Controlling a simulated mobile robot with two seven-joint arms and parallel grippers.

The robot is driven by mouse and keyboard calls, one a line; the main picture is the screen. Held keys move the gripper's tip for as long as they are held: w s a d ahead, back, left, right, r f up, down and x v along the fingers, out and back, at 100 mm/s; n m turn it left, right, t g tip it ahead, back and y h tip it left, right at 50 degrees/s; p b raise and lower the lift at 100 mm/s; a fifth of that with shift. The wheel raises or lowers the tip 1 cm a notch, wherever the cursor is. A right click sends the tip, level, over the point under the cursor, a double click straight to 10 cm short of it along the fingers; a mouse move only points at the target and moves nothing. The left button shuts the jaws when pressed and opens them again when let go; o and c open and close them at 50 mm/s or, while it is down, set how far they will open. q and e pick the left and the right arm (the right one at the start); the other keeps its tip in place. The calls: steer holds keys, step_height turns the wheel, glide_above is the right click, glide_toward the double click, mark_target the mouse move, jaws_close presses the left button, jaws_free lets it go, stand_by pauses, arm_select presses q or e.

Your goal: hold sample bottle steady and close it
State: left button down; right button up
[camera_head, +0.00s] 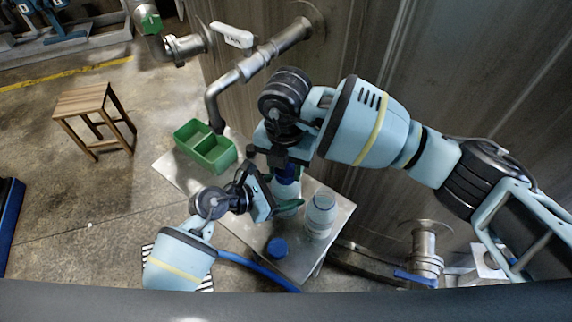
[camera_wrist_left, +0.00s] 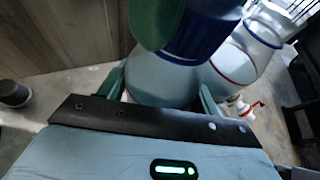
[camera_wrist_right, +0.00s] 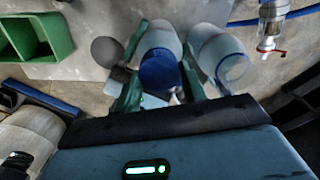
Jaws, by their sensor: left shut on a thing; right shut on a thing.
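A pale sample bottle (camera_head: 286,188) stands on the metal table with a blue cap (camera_head: 285,173) at its top. My left gripper (camera_head: 283,203) is shut around the bottle's body, which also shows between its fingers in the left wrist view (camera_wrist_left: 160,82). My right gripper (camera_head: 282,160) comes from above and is shut on the blue cap, seen between its green fingers in the right wrist view (camera_wrist_right: 160,70). The grippers hide much of this bottle; how far the cap is turned cannot be told.
A second pale bottle (camera_head: 320,214) without a cap stands close to the right. A loose blue cap (camera_head: 277,247) lies near the front table edge. A green two-part bin (camera_head: 222,160) sits at the back left below a pipe (camera_head: 214,110). A blue hose (camera_head: 258,270) runs in front.

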steer(key=shift+m, duration=1.2)
steer(key=o, duration=0.9)
steer(key=shift+r, duration=2.3)
steer(key=shift+c, duration=0.2)
